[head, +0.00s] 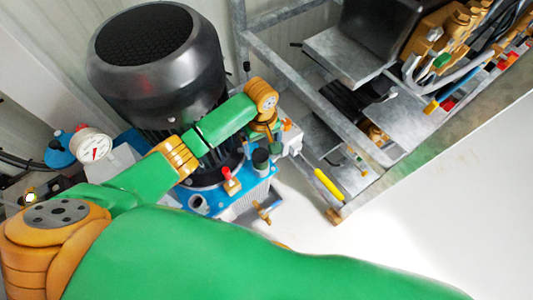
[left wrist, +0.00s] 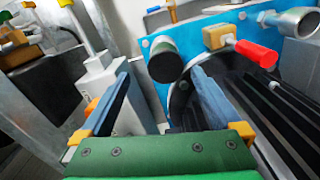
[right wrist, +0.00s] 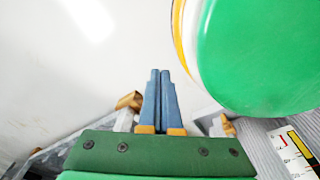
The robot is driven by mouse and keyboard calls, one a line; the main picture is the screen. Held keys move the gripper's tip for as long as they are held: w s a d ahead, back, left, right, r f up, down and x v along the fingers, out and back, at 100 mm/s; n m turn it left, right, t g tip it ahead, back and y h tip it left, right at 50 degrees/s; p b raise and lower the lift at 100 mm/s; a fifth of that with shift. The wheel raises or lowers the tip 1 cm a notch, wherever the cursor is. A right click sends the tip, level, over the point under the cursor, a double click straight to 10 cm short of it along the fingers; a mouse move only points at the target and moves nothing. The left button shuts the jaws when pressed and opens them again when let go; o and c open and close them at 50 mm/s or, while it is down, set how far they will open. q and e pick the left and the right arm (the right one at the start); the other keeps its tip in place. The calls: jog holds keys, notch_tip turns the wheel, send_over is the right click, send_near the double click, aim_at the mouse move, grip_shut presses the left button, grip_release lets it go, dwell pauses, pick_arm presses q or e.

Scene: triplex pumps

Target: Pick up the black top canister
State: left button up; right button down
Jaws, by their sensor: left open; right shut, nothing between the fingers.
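The black top canister (head: 261,158) is a small, upright dark cylinder on the blue pump block (head: 240,190) in the head view. In the left wrist view, the canister (left wrist: 165,62) shows its black round end and greenish side against the blue plate. My left gripper (left wrist: 161,74) is open, with one blue finger either side of the canister's end in that picture. I cannot tell how far the canister is from the fingertips; nothing is held. In the head view the left gripper (head: 268,128) is small beside the canister. My right gripper (right wrist: 160,74) is shut and empty.
A red-handled valve (head: 231,184) sits close beside the canister. The large black motor (head: 160,65) rises behind it. A metal frame (head: 320,95) with equipment stands to the right, with a yellow handle (head: 328,186) low on it. Pale floor at right is clear.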

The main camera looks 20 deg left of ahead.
aim_at(260, 155)
pick_arm(q)
jog(key=f+b, duration=0.1)
jog(key=f, duration=0.1)
jog(key=f+b, duration=0.1)
jog(key=f, duration=0.1)
jog(key=f+b, duration=0.1)
jog(key=f, duration=0.1)
jog(key=shift+s+a+f+b, duration=0.3)
jog(key=shift+a+f, duration=0.05)
jog(key=shift+f, duration=0.2)
grip_shut()
pick_arm(e)
jog(key=shift+t, duration=0.4)
jog(key=w+d+f, duration=0.2)
jog(key=f, duration=0.1)
jog(key=shift+w+f, duration=0.15)
